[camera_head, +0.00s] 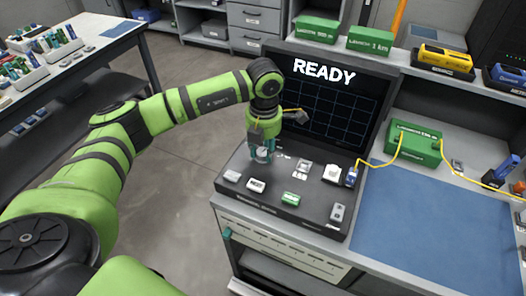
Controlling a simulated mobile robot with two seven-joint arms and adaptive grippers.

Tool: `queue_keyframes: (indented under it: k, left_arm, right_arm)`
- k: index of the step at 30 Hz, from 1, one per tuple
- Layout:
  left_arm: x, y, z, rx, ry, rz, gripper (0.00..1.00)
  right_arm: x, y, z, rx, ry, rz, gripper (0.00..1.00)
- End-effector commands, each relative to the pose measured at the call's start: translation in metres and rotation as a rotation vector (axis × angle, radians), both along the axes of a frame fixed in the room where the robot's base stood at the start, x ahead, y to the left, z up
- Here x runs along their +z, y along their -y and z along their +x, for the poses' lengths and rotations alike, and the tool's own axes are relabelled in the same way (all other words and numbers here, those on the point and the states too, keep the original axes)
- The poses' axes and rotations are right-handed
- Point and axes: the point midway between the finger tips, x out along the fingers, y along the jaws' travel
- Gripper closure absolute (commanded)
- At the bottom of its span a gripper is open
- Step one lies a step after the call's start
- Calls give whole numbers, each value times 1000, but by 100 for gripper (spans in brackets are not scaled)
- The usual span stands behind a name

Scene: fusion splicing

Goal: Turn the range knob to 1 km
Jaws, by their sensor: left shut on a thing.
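The range knob is not clearly visible; my left gripper (262,154) covers the back left of the instrument's dark panel (315,209). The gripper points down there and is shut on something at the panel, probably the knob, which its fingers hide. The instrument's screen (330,101) stands upright behind the panel and reads "READY" above a blue grid. I cannot read a range setting. My right gripper is not in view.
Several small white, green and grey parts lie on the panel, including a green one (291,198). A yellow cable links a blue connector (351,177) to a green box (413,143). A blue mat (430,230) lies clear at right.

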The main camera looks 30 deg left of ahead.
Motion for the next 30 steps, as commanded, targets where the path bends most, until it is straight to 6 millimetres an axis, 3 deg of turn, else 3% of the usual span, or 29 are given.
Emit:
queue_keyframes:
  k: [20, 21, 23, 30]
  left_arm:
    - [-4, -1, -5, -67, -20, 3, 98]
    - [-4, -1, -5, -67, -20, 3, 62]
    - [-5, -1, -5, -67, -21, 4, 42]
    - [-2, -1, -3, -66, -11, 2, 42]
  right_arm:
    - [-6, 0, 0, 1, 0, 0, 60]
    - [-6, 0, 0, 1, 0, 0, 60]
    - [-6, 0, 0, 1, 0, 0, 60]
    - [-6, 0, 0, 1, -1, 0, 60]
